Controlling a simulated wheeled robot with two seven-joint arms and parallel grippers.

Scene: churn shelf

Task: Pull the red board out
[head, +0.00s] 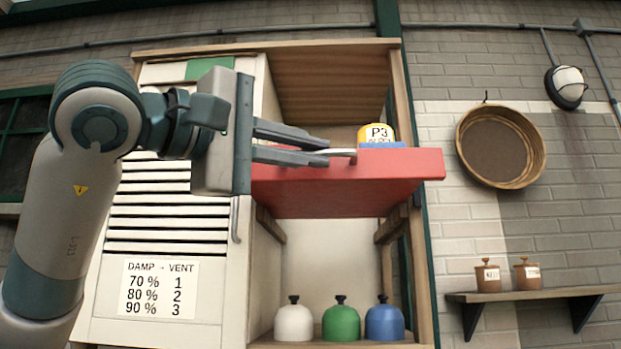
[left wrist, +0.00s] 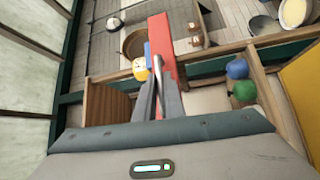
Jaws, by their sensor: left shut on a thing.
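The red board (head: 350,182) is a thick red slab in the middle bay of the wooden shelf, its front face sticking out toward me. It also shows in the left wrist view (left wrist: 160,36). My left gripper (head: 328,156) comes in from the left at the board's upper edge. Its fingers (left wrist: 158,82) are shut on a thin metal handle (head: 345,153) at the board. A yellow pot labelled P3 (head: 373,132) with a blue base (head: 383,145) stands behind the board's top edge, partly hidden. My right gripper is out of view.
White, green (head: 341,319) and blue (head: 384,319) domed pots stand on the bottom shelf. A louvred white panel with a damp and vent sign (head: 160,289) is at left. A round basket (head: 500,147) and a small wall shelf (head: 530,294) with two brown pots are at right.

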